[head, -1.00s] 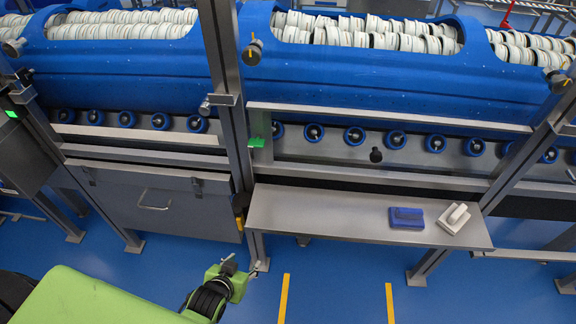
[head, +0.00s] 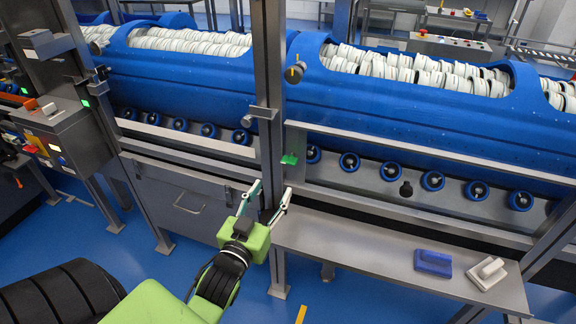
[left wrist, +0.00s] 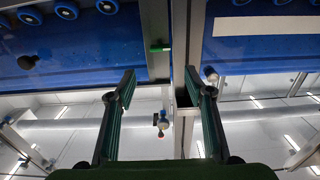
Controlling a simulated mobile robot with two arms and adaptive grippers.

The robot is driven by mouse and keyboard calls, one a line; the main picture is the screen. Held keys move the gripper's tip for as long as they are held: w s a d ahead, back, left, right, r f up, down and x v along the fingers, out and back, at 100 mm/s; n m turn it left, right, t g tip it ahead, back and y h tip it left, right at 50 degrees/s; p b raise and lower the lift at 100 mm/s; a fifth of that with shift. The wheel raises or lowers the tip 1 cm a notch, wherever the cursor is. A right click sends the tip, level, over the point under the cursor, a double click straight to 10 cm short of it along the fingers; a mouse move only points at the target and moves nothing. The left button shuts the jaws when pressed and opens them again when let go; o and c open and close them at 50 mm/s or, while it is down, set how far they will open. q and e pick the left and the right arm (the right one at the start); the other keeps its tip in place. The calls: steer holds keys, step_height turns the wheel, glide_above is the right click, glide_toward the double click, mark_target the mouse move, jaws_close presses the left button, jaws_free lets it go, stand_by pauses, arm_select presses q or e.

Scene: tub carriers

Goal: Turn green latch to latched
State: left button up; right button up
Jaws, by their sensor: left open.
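The green latch (head: 289,160) is a small green piece on the steel frame, just right of the upright post (head: 270,110) and below the blue tub. It also shows in the left wrist view (left wrist: 160,48), near the top centre, beyond my fingertips. My left gripper (head: 272,189) is open and empty in front of the post, below the latch in the picture and apart from it. In the left wrist view its two fingers (left wrist: 160,72) stand wide apart on either side of the post's line. My right gripper is not in view.
A grey shelf (head: 380,258) to the right of my gripper carries a blue block (head: 433,262) and a white block (head: 487,272). A dark knob (head: 406,188) sticks out above it. A metal drawer (head: 165,195) is at left, beside a control box (head: 75,140).

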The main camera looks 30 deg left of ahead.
mark_target(288, 163)
arm_select(q)
steer(key=p+x, duration=0.1)
steer(key=x, duration=1)
steer(key=shift+w, duration=0.4)
steer(key=c, duration=1.1)
